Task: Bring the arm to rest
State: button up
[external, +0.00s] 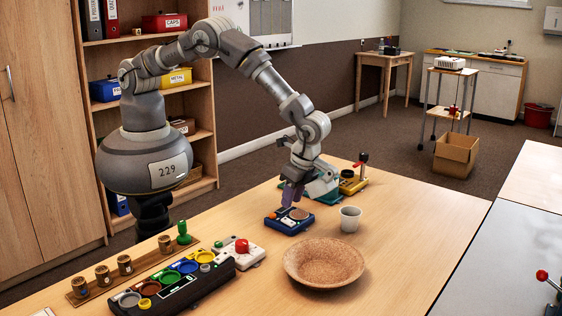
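My gripper (292,196) points down at the end of my outstretched arm. It is just above a small blue device (290,221) on the wooden table (400,230). A flat brown round piece lies on top of the device, next to the gripper's tip. The fingers are small and dark here, and I cannot tell whether they are open or shut, or whether they touch the device.
A white cup (350,219) and a wide cork-coloured bowl (324,262) stand near the gripper. A sorting tray (172,286) with coloured rings and a white box with a red button (240,252) are at the front left. The table's right side is clear.

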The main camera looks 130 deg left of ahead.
jog(key=shift+v, duration=0.85)
